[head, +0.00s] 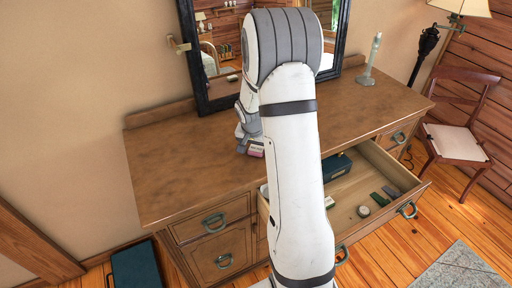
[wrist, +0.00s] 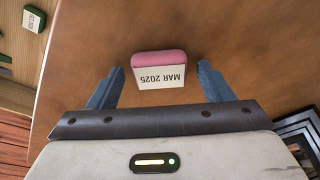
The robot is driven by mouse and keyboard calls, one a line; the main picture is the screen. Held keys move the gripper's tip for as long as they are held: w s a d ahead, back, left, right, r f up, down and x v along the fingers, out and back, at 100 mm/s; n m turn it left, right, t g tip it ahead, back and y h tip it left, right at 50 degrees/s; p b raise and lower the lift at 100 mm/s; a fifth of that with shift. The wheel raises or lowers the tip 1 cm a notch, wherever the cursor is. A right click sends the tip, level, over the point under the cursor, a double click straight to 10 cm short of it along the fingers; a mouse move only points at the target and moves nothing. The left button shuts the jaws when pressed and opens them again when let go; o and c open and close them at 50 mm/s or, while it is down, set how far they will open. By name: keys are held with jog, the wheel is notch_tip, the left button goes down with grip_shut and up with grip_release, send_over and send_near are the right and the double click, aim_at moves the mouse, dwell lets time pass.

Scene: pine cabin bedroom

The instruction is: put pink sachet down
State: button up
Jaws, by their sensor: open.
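The pink sachet (wrist: 158,63) lies on the brown wooden dresser top, with a white label reading MAR 2025 facing the wrist camera. In the wrist view my gripper (wrist: 159,80) is open, its two blue fingers apart on either side of the sachet's near end, with gaps between them and it. In the head view the sachet (head: 256,150) shows as a small pink patch beside my arm, near the mirror. My arm hides much of the dresser middle and most of the gripper there.
The dresser top (head: 190,160) is bare on the left. An open drawer (head: 345,215) holds a dark teal box (head: 336,167) and several small items. A mirror (head: 222,50) stands behind my arm. A pale candlestick (head: 371,60) stands at the right rear. A chair (head: 455,135) is farther right.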

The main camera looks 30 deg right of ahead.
jog(key=shift+r, duration=0.6)
jog(key=b+v, duration=0.1)
jog(key=v, duration=1)
jog(key=s+a+r+n, duration=0.2)
jog(key=s+a+n, duration=0.1)
jog(key=s, duration=0.5)
jog(key=s+a+r+n+y, duration=0.1)
jog(key=s+a+r+n, duration=0.2)
jog(key=s+a, duration=0.3)
jog(key=s+a+r+n+t+y, duration=0.1)
jog(key=s+a, duration=0.3)
jog(key=s, duration=0.6)
jog(key=shift+a+r+n, duration=0.2)
jog(key=shift+r+n, duration=0.45)
jog(key=shift+n, duration=0.25)
